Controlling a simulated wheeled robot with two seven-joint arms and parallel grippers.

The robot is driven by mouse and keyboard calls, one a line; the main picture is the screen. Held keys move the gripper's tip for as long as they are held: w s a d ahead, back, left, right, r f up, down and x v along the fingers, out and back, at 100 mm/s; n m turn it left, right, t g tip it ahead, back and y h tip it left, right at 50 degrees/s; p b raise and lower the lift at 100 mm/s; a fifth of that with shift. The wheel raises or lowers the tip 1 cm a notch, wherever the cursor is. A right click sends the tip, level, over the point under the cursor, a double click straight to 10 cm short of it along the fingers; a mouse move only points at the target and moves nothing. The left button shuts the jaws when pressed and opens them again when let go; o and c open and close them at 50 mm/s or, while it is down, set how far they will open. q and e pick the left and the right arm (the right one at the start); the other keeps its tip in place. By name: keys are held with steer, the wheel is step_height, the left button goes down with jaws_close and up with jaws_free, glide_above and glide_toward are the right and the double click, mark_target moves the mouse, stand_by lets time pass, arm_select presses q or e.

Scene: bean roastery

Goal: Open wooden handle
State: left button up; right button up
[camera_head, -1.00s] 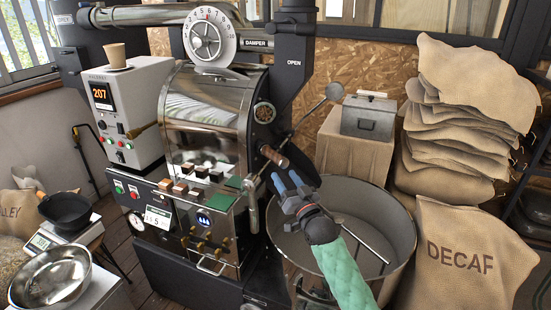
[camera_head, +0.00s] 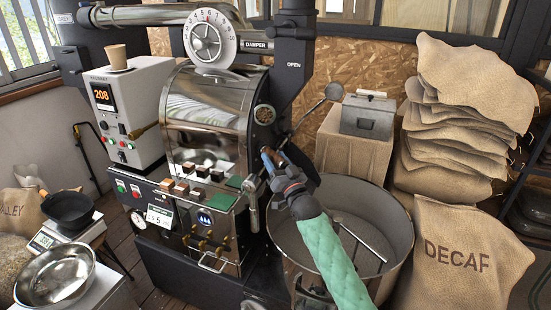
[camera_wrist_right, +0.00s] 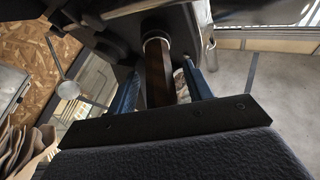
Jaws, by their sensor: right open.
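The wooden handle (camera_wrist_right: 158,75) is a dark brown bar on a metal collar, pointing from the roaster's front toward my right wrist camera. My right gripper (camera_head: 269,160) is at the roaster's right side, its blue fingers open. In the right wrist view one finger stands on each side of the handle, with a visible gap on both sides, so the handle lies between the fingers (camera_wrist_right: 161,82). In the head view the gripper mostly hides the handle. My left gripper is not in view.
The round cooling bin (camera_head: 398,235) is below my right arm. Burlap sacks (camera_head: 470,250) stand at the right.

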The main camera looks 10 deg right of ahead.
mark_target(286, 161)
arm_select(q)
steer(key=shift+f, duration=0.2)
arm_select(e)
steer(key=shift+w, duration=0.1)
jaws_close()
steer(key=shift+s+d, duration=0.15)
steer(key=shift+s, duration=0.2)
steer(key=s+d, duration=0.1)
steer(key=s, duration=0.1)
steer(key=s+d+p, duration=0.1)
steer(key=s, duration=0.2)
steer(key=s+d, duration=0.1)
steer(key=s, duration=0.2)
steer(key=shift+d, duration=0.15)
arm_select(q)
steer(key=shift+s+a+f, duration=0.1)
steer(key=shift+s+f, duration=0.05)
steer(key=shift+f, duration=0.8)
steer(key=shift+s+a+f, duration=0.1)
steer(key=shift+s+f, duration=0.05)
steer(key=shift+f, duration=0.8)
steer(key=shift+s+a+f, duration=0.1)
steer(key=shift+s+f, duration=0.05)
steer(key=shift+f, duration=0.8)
arm_select(e)
steer(key=shift+s+d, duration=0.25)
steer(key=shift+s, duration=0.2)
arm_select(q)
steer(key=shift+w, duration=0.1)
